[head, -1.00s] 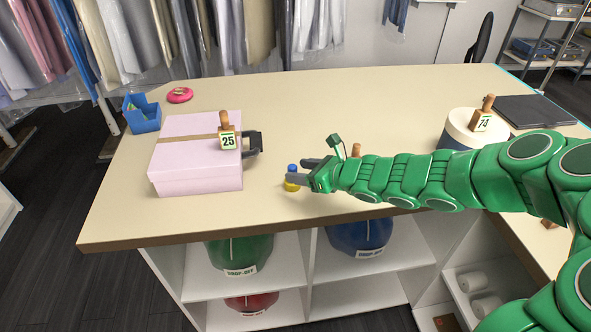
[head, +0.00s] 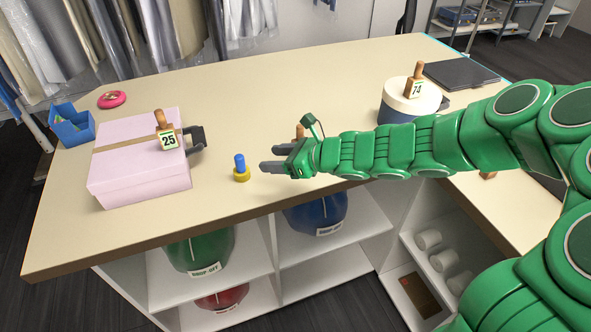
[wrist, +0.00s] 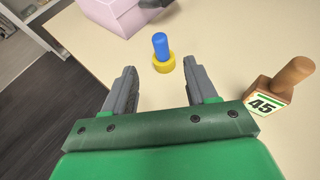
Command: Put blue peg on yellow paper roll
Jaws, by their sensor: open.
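The blue peg (head: 239,162) stands upright on the yellow paper roll (head: 242,175), which rests on the table near its front edge. In the wrist view the blue peg (wrist: 160,44) rises from the middle of the yellow roll (wrist: 164,65). Whether it sits in a hole or on top cannot be told. My gripper (head: 268,158) is open and empty, to the right of the roll and apart from it. In the wrist view the peg and roll lie ahead of the open fingers (wrist: 158,90), touching neither.
A pink box (head: 140,165) with a wooden stamp marked 25 (head: 165,135) stands to the left. A stamp marked 45 (wrist: 278,85) stands close to my gripper's right in the wrist view. A round box (head: 408,100) stands at the right. The table's middle back (head: 270,90) is clear.

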